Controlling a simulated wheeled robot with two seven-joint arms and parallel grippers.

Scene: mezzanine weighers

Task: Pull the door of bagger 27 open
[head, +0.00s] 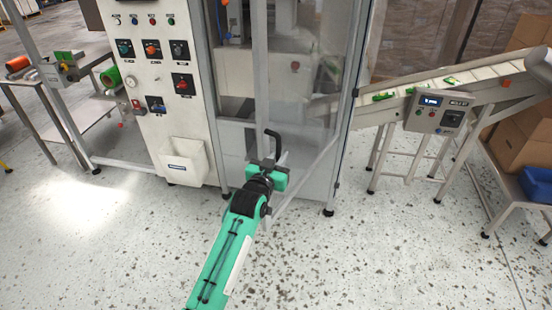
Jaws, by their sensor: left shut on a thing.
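The bagger (183,100) stands at centre, with a white control panel on its left and a clear-panelled door (306,100) in a grey frame on its right. The door stands partly open, its free edge swung out toward me and its lower rail slanting back to the right post. A black bar handle (273,137) is on the free edge. My left gripper (268,165) is shut on the handle, its fingers partly hiding the lower part. My right gripper is out of view. I cannot read a number 27 on the machine.
A sloping conveyor (455,80) with green packs and a small display box (437,112) stands to the right. A blue bin (537,183) and cardboard boxes are at the far right. A metal table (60,72) stands at left. The speckled floor in front is clear.

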